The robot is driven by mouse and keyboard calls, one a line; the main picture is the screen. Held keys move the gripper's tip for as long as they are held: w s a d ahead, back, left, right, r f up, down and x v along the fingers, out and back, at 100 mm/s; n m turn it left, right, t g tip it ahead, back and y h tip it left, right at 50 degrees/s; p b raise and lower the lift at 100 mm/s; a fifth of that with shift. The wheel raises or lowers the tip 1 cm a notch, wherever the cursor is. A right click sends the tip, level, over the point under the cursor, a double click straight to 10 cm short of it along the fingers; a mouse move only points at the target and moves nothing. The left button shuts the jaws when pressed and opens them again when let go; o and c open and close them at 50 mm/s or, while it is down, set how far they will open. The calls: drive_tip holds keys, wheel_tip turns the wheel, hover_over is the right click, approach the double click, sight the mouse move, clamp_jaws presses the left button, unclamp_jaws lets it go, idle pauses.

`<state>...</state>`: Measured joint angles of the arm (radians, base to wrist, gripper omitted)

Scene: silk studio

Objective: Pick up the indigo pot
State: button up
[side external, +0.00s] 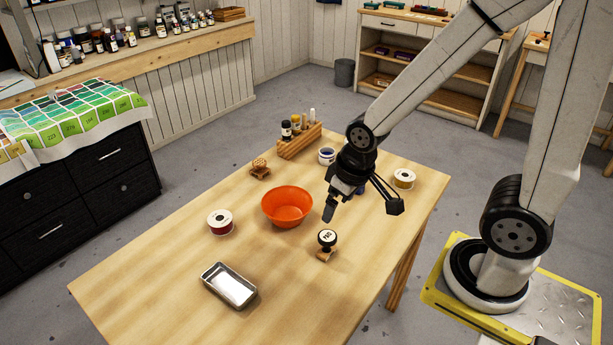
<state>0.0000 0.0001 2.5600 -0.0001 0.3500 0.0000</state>
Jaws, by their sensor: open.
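A small white pot with a blue band or contents (326,156) stands on the table just left of my wrist; it looks like the indigo pot. My gripper (331,206) is open and points down over the table, in front of the pot and apart from it.
An orange bowl (287,207) is left of my gripper and a black-topped stamp (327,239) in front. The front left is clear.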

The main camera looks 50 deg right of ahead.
drive_tip(key=w+d+f+m+t+y, duration=0.25)
drive_tip(key=w+d+m, duration=0.25)
drive_tip(key=w+m, duration=0.5)
drive_tip(key=w+d+f+m+t+y, duration=0.25)
drive_tip(key=w+d+m, duration=0.25)
drive_tip(key=w+m, duration=0.5)
drive_tip(key=d+f+m+t+h, duration=0.2)
drive_tip(key=d+m+h, duration=0.1)
drive_tip(key=d+m, duration=0.3)
drive_tip(key=w+d+f+m+t+h, duration=0.1)
drive_tip(key=d+f+m+h, duration=0.1)
drive_tip(key=d+m, duration=0.4)
drive_tip(key=w+d+f+m+t+h, duration=0.1)
drive_tip(key=d+f+m+t+h, duration=0.1)
drive_tip(key=d+m, duration=0.5)
drive_tip(key=d+h, duration=0.1)
drive_tip(key=d, duration=0.5)
drive_tip(key=shift+w+d+t+h, duration=0.25)
drive_tip(key=shift+d+t+h, duration=0.05)
drive_tip(key=shift+d, duration=0.1)
drive_tip(key=shift+f, duration=0.2)
drive_tip(key=shift+f, duration=2.85)
